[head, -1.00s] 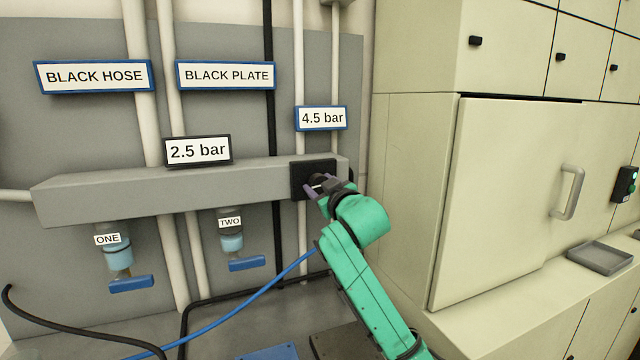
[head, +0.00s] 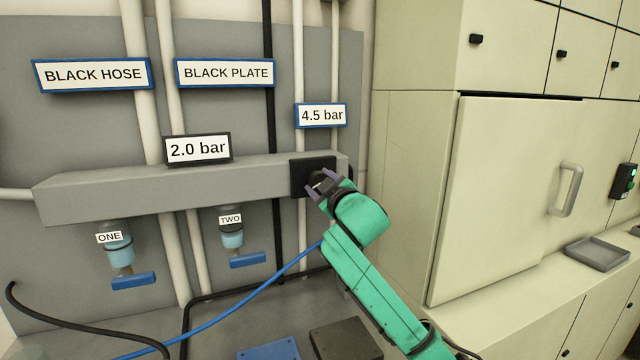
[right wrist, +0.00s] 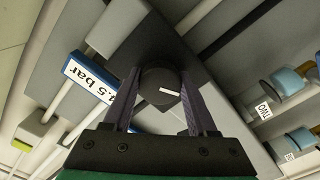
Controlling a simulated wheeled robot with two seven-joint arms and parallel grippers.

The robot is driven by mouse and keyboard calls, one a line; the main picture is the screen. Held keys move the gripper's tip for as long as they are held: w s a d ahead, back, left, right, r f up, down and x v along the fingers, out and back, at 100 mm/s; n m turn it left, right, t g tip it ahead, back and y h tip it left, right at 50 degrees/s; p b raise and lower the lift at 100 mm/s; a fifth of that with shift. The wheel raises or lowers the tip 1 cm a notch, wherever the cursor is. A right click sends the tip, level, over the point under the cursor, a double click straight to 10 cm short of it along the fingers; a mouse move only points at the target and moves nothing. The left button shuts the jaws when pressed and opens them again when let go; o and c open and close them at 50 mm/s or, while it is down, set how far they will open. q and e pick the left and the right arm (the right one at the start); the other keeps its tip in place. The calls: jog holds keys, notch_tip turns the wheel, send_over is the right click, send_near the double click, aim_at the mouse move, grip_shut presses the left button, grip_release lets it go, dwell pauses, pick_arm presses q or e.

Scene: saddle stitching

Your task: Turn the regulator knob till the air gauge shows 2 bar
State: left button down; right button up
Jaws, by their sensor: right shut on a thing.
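The air gauge display (head: 197,149) on top of the grey manifold bar reads "2.0 bar". The round black regulator knob (right wrist: 160,84) with a white pointer line sits on a black square plate (head: 300,178) at the bar's right end. My right gripper (head: 324,186) is at the knob, with one finger on each side of it, shut on it. The right wrist view shows the two fingers (right wrist: 160,98) flanking the knob. The knob is mostly hidden by the gripper in the head view. My left gripper is not in view.
A "4.5 bar" sign (head: 321,115) hangs above the plate. "BLACK HOSE" (head: 93,74) and "BLACK PLATE" (head: 225,72) signs are on the wall. Blue-handled valves ONE (head: 133,281) and TWO (head: 247,260) hang below the bar. A beige cabinet (head: 500,190) stands close on the right.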

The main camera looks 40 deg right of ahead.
jog(key=o, duration=1.4)
jog(key=shift+c, duration=0.2)
jog(key=shift+s+a, duration=0.1)
jog(key=shift+s, duration=0.15)
jog(key=b+v, duration=0.9)
jog(key=v, duration=0.5)
jog(key=shift+s+a, duration=0.1)
jog(key=shift+s, duration=0.05)
